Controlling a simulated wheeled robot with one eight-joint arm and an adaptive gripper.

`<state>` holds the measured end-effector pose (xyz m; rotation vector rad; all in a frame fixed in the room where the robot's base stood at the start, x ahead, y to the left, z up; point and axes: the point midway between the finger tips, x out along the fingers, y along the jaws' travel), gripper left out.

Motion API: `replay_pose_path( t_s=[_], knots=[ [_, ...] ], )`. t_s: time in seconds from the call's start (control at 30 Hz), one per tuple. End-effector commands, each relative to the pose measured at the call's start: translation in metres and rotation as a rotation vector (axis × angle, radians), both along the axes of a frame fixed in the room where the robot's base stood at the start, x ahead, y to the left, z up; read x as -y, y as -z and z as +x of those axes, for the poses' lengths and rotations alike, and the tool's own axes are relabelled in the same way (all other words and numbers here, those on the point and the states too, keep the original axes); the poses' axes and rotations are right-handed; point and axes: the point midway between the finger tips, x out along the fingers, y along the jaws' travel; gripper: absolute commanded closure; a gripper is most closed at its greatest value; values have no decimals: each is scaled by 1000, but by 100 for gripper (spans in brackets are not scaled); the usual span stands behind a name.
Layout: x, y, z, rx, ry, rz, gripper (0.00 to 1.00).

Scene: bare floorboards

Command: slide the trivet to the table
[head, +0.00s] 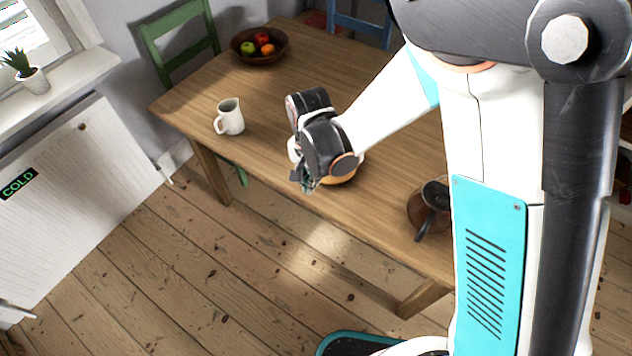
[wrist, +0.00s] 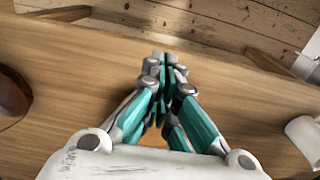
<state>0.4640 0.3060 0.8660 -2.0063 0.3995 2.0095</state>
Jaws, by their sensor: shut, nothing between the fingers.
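My gripper (head: 305,183) is shut and empty, low over the front edge of the wooden table (head: 270,110). In the wrist view its fingertips (wrist: 164,62) meet above the table top. A round orange-tan thing (head: 346,175) lies on the table behind and under my gripper, mostly hidden by it; I cannot tell if it is the trivet. A bit of orange (wrist: 152,138) shows between the fingers in the wrist view. A round brown piece (head: 417,207) sits at the right under a dark pan; it may also be a trivet. Whether the fingers touch anything is unclear.
A white pitcher (head: 230,117) stands left of my gripper. The dark pan (head: 435,197) has its handle toward the front edge. A fruit bowl (head: 259,48) is at the back, with green (head: 180,40) and blue (head: 358,27) chairs beyond. Table between pitcher and bowl is clear.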

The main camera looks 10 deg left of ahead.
Motion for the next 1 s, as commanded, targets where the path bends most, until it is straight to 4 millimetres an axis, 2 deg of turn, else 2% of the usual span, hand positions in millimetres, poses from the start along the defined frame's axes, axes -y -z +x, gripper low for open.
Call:
replay_pose_path(
  t_s=[0.03,0.43,0.7,1.0],
  knots=[
    [0,11,1,0,1,1,100],
    [0,89,1,2,1,1,100],
    [14,86,32,2,3,1,100],
    [16,84,38,2,1,1,100]
  ],
)
